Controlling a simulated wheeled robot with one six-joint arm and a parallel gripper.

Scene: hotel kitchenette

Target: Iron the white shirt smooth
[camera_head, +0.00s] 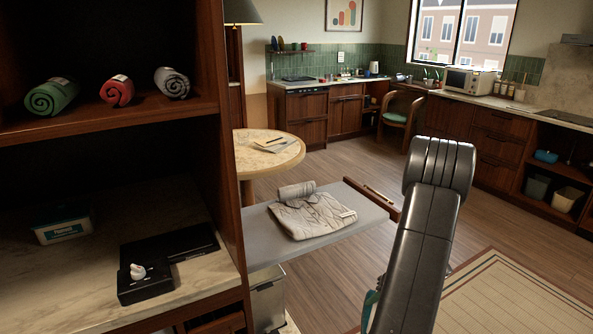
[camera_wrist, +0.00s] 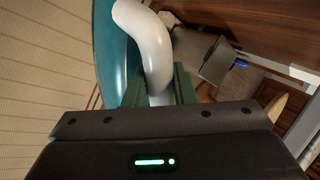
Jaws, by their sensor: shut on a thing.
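The white shirt (camera_head: 318,216) lies wrinkled on a grey pull-out ironing board (camera_head: 262,236) in the head view. A rolled grey-white piece (camera_head: 297,190) lies at its back edge; I cannot tell if it belongs to the shirt. My gripper (camera_wrist: 158,88) shows in the wrist view with its green fingers shut on the white curved handle (camera_wrist: 146,38) of a teal-bodied thing, which looks like the iron (camera_wrist: 106,50). A bit of teal also shows beside my arm in the head view (camera_head: 371,308). The iron's soleplate is hidden. It is apart from the shirt, to its right and nearer.
A wooden cabinet at left holds rolled towels (camera_head: 117,90), a wipes box (camera_head: 62,226) and a black device (camera_head: 146,281). A round table (camera_head: 282,158) stands behind the board. A bin (camera_head: 268,300) is below it. Open floor and a rug (camera_head: 510,300) lie right.

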